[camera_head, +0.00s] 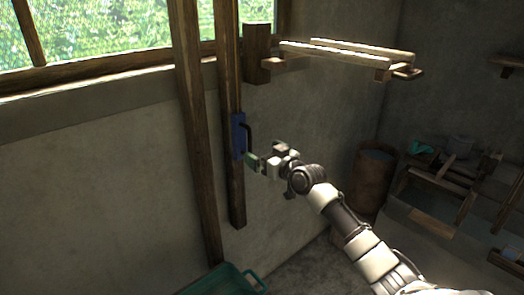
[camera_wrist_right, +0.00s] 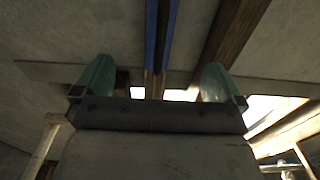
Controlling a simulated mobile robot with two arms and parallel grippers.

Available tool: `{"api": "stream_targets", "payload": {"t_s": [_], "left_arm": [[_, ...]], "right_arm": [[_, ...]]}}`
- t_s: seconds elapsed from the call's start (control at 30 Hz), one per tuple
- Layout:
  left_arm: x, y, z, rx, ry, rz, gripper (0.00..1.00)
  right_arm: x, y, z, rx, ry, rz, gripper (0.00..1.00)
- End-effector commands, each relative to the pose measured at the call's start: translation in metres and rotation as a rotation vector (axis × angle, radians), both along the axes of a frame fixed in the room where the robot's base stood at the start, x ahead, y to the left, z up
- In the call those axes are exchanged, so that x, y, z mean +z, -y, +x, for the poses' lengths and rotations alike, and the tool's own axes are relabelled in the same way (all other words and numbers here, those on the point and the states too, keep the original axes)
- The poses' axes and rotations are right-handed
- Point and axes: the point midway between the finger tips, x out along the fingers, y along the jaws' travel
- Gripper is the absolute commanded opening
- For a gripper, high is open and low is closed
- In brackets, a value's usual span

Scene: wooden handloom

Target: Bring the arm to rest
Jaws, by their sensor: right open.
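My right gripper (camera_head: 252,160) is raised in front of the wall in the head view, close to a blue plate with a dark handle (camera_head: 240,135) on a wooden post. In the right wrist view the gripper's two green fingertips (camera_wrist_right: 155,82) stand wide apart with nothing between them. The blue strip (camera_wrist_right: 152,45) and the post show beyond the fingers. I cannot tell from the head view whether a fingertip touches the handle. My left gripper is not in view.
A wooden frame (camera_head: 345,52) juts from the wall above my right arm. A rusty barrel (camera_head: 372,175) and a cluttered bench (camera_head: 430,220) stand at the right. A green crate (camera_head: 222,282) lies low at the bottom.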

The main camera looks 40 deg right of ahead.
Motion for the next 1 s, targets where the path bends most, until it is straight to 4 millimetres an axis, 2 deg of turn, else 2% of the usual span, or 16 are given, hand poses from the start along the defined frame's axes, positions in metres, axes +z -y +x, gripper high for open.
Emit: {"api": "stream_targets", "payload": {"t_s": [0.37,0.47,0.57,0.67,0.7,0.77,0.8,0.9,1.0], "left_arm": [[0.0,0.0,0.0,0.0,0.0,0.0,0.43],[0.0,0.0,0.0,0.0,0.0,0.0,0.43],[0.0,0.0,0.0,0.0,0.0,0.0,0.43],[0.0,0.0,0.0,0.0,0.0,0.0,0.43],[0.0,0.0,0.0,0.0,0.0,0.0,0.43],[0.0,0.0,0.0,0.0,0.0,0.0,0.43],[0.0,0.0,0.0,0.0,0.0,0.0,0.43],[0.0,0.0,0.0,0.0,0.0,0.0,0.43],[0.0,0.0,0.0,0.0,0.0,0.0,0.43]], "right_arm": [[-0.001,-0.001,0.0,0.001,-0.003,0.0,1.0],[-0.014,-0.012,-0.004,0.02,-0.035,-0.008,1.0],[-0.047,-0.041,-0.016,0.065,-0.126,-0.031,1.0],[-0.095,-0.084,-0.044,0.127,-0.269,-0.069,1.0],[-0.115,-0.103,-0.06,0.153,-0.335,-0.085,1.0],[-0.143,-0.128,-0.087,0.183,-0.434,-0.11,1.0],[-0.16,-0.144,-0.107,0.199,-0.501,-0.126,1.0],[-0.194,-0.179,-0.161,0.222,-0.665,-0.16,1.0],[-0.213,-0.199,-0.209,0.219,-0.798,-0.181,1.0]]}}
